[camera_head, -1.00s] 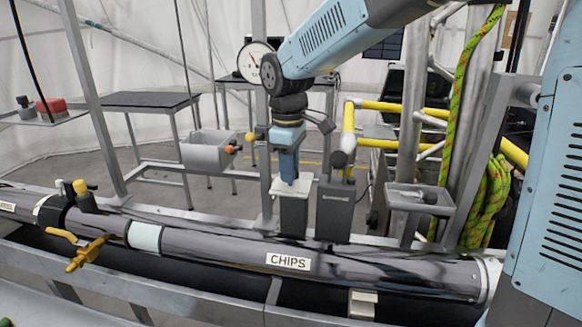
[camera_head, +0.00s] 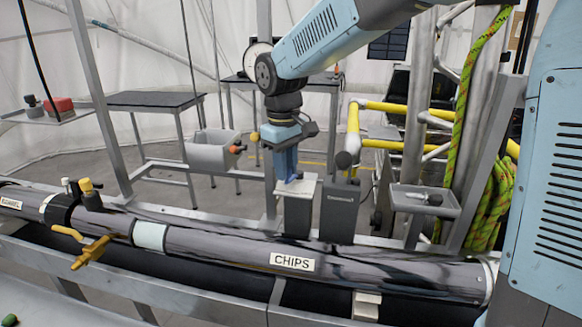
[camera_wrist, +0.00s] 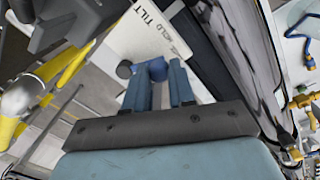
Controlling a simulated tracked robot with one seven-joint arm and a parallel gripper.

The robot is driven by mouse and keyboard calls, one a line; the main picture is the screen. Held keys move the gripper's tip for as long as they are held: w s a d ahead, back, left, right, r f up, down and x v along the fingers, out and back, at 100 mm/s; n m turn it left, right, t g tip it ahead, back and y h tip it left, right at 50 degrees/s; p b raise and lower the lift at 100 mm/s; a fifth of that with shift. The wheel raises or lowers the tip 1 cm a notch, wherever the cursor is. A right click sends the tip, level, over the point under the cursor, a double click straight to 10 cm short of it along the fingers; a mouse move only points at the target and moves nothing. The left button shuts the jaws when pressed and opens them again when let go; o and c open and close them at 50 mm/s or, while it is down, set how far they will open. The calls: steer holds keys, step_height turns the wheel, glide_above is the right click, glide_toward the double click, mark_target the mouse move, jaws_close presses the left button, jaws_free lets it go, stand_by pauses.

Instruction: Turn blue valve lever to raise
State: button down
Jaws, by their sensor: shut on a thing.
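My gripper (camera_head: 287,176) points down at the white top of a grey box (camera_head: 297,212) behind the long dark pipe. In the wrist view its two blue fingers (camera_wrist: 160,80) stand on either side of a blue rounded piece (camera_wrist: 157,69), seemingly the lever, and are shut on it. Most of the lever is hidden between the fingers, so its angle cannot be told. The box's white top (camera_wrist: 146,30) carries lettering that reads "HOLD" and "TILT".
A darker grey box (camera_head: 339,212) stands close on the right, with yellow rails (camera_head: 395,107) behind it. The dark pipe labelled CHIPS (camera_head: 380,274) runs in front, with yellow valve handles (camera_head: 90,252) at left. A grey tray (camera_head: 424,200) stands right. A post rises just left of my gripper.

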stand_by(0.3)
steer(key=c, duration=1)
jaws_free()
steer(key=shift+o, duration=0.2)
steer(key=shift+r, duration=0.1)
step_height(320, 180, up, 14)
steer(key=shift+s+a+f, duration=0.2)
steer(key=shift+a+f, duration=0.05)
